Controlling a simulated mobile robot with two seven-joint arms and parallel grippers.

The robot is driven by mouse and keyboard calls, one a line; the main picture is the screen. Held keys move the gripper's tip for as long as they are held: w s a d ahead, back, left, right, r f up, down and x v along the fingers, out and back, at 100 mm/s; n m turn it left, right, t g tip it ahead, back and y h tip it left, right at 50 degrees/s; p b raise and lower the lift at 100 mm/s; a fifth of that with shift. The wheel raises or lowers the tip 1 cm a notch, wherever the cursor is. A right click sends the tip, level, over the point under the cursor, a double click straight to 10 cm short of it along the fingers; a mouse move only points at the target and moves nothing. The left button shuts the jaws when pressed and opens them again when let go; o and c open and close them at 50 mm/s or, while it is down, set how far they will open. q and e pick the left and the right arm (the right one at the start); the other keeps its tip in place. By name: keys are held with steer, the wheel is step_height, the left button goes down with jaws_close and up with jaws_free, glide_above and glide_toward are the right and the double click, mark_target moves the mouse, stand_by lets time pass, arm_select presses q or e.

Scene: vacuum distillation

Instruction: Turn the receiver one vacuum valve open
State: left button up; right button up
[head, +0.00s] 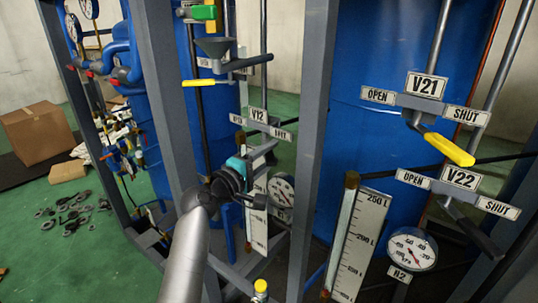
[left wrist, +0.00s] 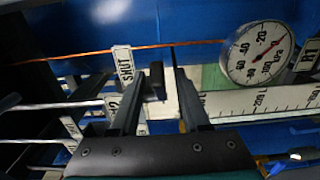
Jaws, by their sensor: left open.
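The V12 sign (head: 258,115) is on the left receiver, with small side plates; one plate reading SHUT (left wrist: 123,66) shows in the left wrist view. Under the sign, a dark grey lever (head: 262,149) slopes down toward my gripper. My left gripper (head: 256,201) is just below and in front of it, and its wrist hides part of the fittings. In the left wrist view the fingers (left wrist: 160,92) are open. A short dark block (left wrist: 155,81) shows between them, close to the left finger; I cannot tell whether it is the lever's end. My right gripper is not in view.
A pressure gauge (head: 281,190) and a level scale (head: 257,225) are close beside the gripper. Grey frame posts (head: 311,130) stand on both sides. On the right are V21 with a yellow lever (head: 449,149) and V22 with a dark lever (head: 474,232).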

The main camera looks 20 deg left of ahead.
arm_select(q)
jaws_close()
stand_by(0.3)
stand_by(1.1)
